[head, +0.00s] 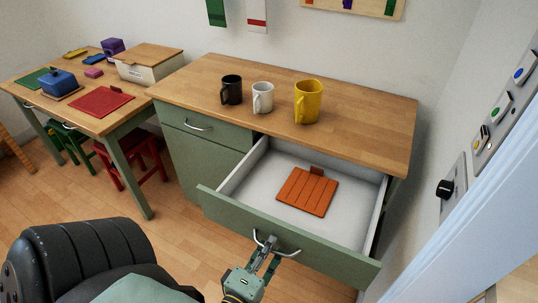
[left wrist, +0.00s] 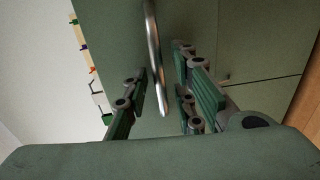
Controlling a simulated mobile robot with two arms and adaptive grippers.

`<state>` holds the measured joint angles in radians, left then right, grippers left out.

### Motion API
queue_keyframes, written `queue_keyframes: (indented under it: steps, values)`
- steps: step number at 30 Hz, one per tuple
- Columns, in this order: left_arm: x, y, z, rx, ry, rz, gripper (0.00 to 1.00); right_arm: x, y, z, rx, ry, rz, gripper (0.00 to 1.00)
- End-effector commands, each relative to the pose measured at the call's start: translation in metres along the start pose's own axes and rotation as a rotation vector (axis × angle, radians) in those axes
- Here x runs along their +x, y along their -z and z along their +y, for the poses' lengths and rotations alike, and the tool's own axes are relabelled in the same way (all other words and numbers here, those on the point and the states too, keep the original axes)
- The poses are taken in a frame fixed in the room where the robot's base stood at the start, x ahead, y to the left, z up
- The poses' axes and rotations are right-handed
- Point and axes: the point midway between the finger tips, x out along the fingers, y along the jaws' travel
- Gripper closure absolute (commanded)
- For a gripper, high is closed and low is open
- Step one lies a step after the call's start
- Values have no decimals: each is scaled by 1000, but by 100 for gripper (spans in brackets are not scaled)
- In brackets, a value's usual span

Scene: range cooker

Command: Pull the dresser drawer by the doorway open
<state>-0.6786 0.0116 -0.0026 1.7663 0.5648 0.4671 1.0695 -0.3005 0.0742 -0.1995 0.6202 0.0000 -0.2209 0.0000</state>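The green dresser drawer (head: 290,238) by the doorway stands pulled far out of the wooden-topped dresser (head: 380,140). An orange slatted board (head: 307,192) lies inside it. The drawer's curved metal handle (head: 288,252) also shows in the left wrist view (left wrist: 154,50). My left gripper (head: 267,250) is at the left part of this handle. In the left wrist view its fingers (left wrist: 160,90) are apart, one on each side of the handle bar, with gaps visible beside the bar. My right gripper is not in view.
A black mug (head: 231,90), a white mug (head: 263,98) and a yellow mug (head: 308,102) stand on the dresser top. A shut drawer (head: 205,126) is at left. A table (head: 135,118) with red stool (head: 150,165) stands further left. Wall switches (head: 500,100) are at right.

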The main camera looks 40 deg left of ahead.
Motion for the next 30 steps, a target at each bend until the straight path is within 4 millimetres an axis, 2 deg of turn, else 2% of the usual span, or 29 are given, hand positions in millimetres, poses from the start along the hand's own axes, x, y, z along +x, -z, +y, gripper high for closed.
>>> queue_keyframes:
  steps: [11, 14, 24, 30]
  values:
    - [-4, 0, 0, -3, 1, 0, 72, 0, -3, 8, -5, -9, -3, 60]
    - [-17, 0, -1, -3, 3, -1, 72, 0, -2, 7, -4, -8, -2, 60]
    - [-88, 0, -1, -1, 4, -1, 72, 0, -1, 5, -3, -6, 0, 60]
    - [-114, 0, -1, -1, 2, -1, 72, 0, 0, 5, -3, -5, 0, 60]
